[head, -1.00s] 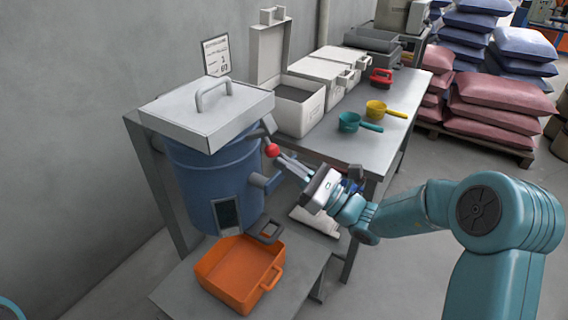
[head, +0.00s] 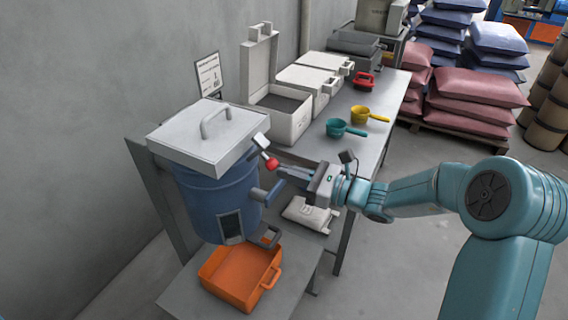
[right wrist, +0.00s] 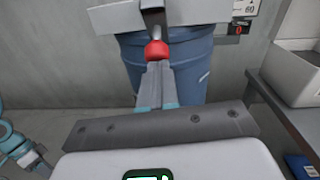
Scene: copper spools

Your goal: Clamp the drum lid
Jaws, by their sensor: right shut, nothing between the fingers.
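The blue drum (head: 213,197) stands at the left, and its light grey lid (head: 190,133) with a bar handle lies on top. A clamp lever (head: 261,141) with a red knob (head: 271,163) sits at the lid's right side. My right gripper (head: 281,172) is shut and empty, its fingertips at the knob from the right. In the right wrist view, the shut fingers (right wrist: 157,68) point at the red knob (right wrist: 157,50); I cannot tell whether they touch it. The lever's upper end is partly hidden there.
An orange tray (head: 214,263) is below the drum's outlet. The bench (head: 369,146) behind bears an open grey box (head: 291,122), a teal scoop (head: 336,128), a yellow scoop (head: 361,115) and a red item (head: 365,81).

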